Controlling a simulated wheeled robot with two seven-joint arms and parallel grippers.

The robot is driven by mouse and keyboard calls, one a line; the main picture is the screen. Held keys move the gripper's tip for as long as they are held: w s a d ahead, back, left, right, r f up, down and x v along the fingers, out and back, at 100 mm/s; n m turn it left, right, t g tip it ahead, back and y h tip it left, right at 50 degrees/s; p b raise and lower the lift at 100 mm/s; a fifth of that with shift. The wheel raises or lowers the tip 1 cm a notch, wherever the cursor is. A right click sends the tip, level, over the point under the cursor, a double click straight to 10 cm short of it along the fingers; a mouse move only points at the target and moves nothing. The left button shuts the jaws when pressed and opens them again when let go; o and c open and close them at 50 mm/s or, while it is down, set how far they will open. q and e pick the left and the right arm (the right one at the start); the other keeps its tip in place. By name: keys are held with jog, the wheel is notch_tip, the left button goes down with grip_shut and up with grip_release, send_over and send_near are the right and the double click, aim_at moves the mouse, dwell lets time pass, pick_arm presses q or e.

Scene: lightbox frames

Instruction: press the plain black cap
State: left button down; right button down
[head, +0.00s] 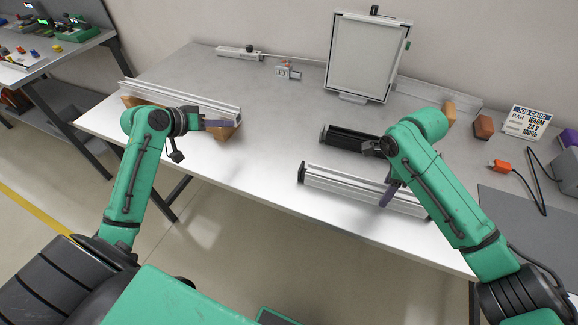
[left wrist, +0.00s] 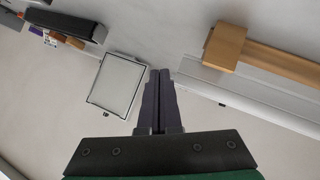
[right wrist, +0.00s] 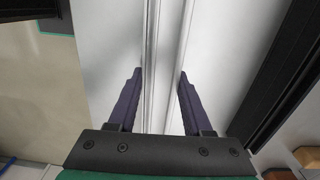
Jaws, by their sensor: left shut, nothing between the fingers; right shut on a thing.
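A silver bar (head: 345,187) lies at the table's front edge, with a black end cap (head: 301,172) on its left end. I cannot tell which cap is the plain one. My right gripper (head: 388,190) is shut on this bar, right of its middle; in the right wrist view my right gripper (right wrist: 160,78) has a finger on each side of the bar (right wrist: 152,30). My left gripper (head: 232,124) is shut and empty, beside the right end of another silver bar (head: 185,98) resting on wooden blocks. The closed fingertips of my left gripper (left wrist: 158,75) show in the left wrist view.
A black bar (head: 345,138) lies just behind the held bar. A framed light panel (head: 362,60) stands at the back. A job card (head: 527,122), wooden blocks (head: 484,126) and an orange connector (head: 500,166) are at right. The table's middle is clear.

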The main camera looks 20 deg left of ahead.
aim_at(301, 171)
jog(key=shift+s, duration=0.1)
pick_arm(q)
jog(key=s+d+r+m+g, duration=0.1)
jog(key=s+d+g, duration=0.4)
jog(key=d, duration=0.7)
jog(key=shift+s+r+m+g+h, duration=0.3)
jog(key=shift+s+m, duration=0.2)
jog(key=shift+s, duration=0.3)
jog(key=x, duration=0.9)
jog(key=shift+d+f, duration=0.15)
jog(key=shift+f, duration=0.05)
jog(key=d, duration=0.3)
jog(key=shift+w+d+f, duration=0.25)
jog(key=shift+w+d, duration=0.05)
jog(key=shift+d, duration=0.3)
